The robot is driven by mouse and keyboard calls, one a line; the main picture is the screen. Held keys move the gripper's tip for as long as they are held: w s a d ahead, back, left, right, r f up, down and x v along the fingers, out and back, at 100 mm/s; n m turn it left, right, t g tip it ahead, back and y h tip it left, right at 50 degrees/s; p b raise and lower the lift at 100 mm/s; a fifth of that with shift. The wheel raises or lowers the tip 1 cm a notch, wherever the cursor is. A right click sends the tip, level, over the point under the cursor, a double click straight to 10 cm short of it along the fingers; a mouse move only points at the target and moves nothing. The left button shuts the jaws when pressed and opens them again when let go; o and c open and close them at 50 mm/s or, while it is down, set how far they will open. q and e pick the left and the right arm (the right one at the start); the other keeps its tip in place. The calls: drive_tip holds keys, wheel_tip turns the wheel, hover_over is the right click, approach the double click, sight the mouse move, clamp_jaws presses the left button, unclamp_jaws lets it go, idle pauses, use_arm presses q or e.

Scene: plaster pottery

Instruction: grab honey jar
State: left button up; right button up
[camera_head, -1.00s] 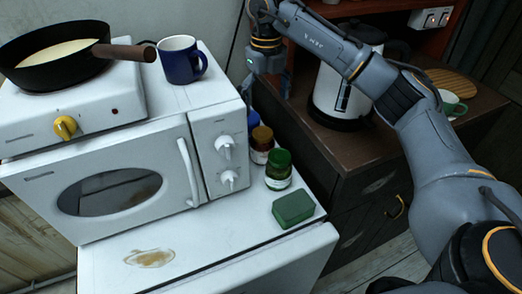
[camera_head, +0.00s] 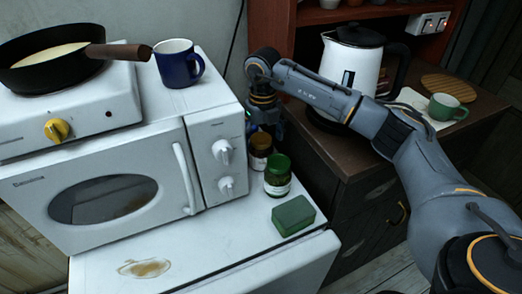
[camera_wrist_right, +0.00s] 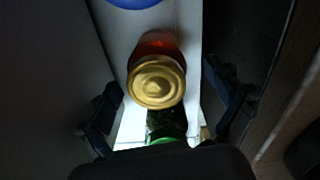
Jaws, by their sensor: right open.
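The honey jar, amber with a gold lid (camera_wrist_right: 157,82), is in the middle of the right wrist view, seen from above. In the head view the honey jar (camera_head: 260,153) stands on the white surface beside the microwave, partly hidden by my right gripper (camera_head: 265,122) and the green-lidded jar. In the wrist view my right gripper (camera_wrist_right: 168,108) is open, with one finger on each side of the jar and gaps between. My left gripper is not in view.
A green-lidded jar (camera_head: 278,177) stands just in front of the honey jar, and a green block (camera_head: 293,215) lies nearer. The microwave (camera_head: 115,195) closes off the left side. A blue lid (camera_wrist_right: 137,3) shows behind the jar. A kettle (camera_head: 352,65) stands on the brown counter.

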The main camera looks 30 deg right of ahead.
sight(261, 153)
wheel_tip(261, 153, down, 4)
drive_tip(key=shift+w+a+f+p, duration=0.15)
drive_tip(key=shift+f+p, duration=0.1)
drive_tip(key=shift+p, duration=0.15)
drive_tip(key=shift+c, duration=0.3)
drive_tip(key=c, duration=1.7)
